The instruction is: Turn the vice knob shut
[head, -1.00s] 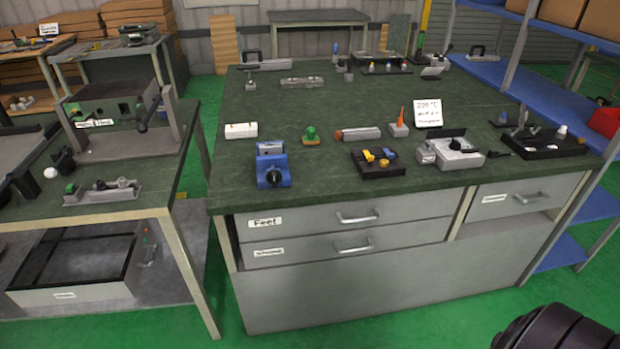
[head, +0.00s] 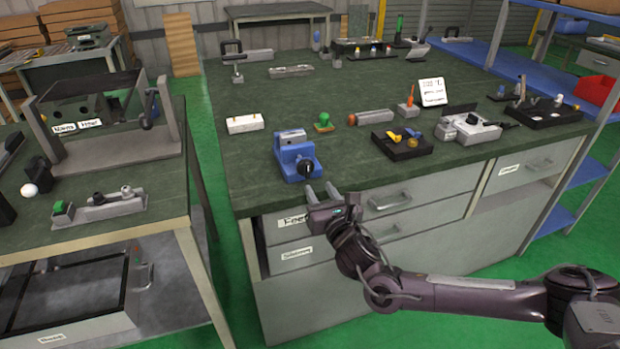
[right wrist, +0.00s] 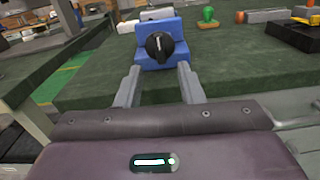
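The blue vice (head: 294,155) stands near the front left corner of the green workbench. Its black knob (head: 307,166) faces the bench's front edge and also shows in the right wrist view (right wrist: 160,46), with a white mark on it. My right gripper (head: 320,190) is at the bench's front edge, just short of the knob. In the right wrist view its two fingers (right wrist: 158,80) are apart, empty, and point toward the vice, with the knob above and beyond the gap between the tips. My left gripper is in no view.
Behind the vice lie a white block (head: 245,123) and a green-topped piece (head: 323,122). To the right are a black tray (head: 405,150) and a grey device (head: 468,130). A second bench (head: 150,210) stands to the left across a green floor gap.

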